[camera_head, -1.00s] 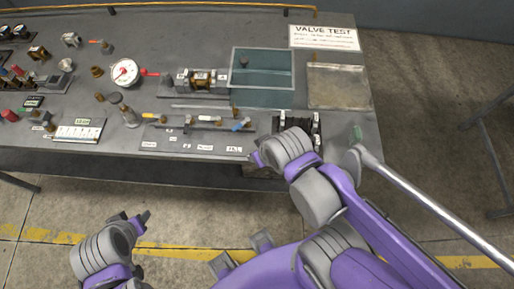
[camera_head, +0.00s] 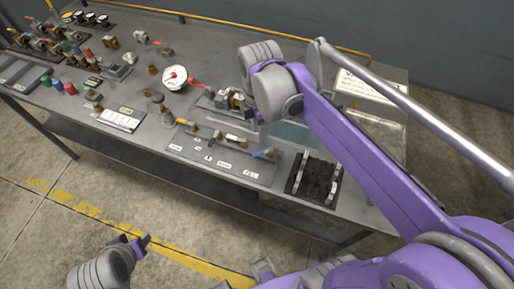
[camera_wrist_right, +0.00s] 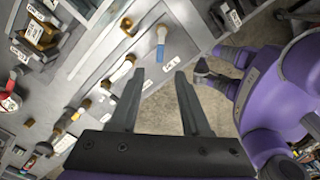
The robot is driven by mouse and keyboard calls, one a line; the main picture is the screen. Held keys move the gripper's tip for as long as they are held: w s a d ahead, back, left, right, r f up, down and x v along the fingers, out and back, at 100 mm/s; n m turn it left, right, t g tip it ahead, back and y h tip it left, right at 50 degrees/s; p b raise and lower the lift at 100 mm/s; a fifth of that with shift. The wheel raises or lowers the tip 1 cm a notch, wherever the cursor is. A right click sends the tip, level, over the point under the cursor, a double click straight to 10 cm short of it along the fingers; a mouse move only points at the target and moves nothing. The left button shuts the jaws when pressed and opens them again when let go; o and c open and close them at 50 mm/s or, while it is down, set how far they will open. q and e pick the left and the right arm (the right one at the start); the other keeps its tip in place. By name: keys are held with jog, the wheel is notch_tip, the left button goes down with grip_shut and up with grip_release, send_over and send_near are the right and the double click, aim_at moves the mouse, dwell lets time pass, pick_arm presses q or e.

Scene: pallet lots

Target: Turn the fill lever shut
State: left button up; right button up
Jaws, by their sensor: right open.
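The fill lever has a blue handle (camera_head: 263,153) at the right end of the pipe run on the valve plate (camera_head: 225,164). In the right wrist view the blue handle (camera_wrist_right: 161,45) lies just beyond the fingertips, apart from them. My right gripper (camera_wrist_right: 156,76) is open and empty, with both fingers pointing toward the panel.
Several fittings crowd the bench's left side. The floor in front is clear.

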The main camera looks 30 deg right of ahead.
aim_at(259, 153)
notch_tip(259, 153, down, 9)
jog(key=shift+f+b, duration=0.1)
jog(key=shift+b, duration=0.25)
grip_shut()
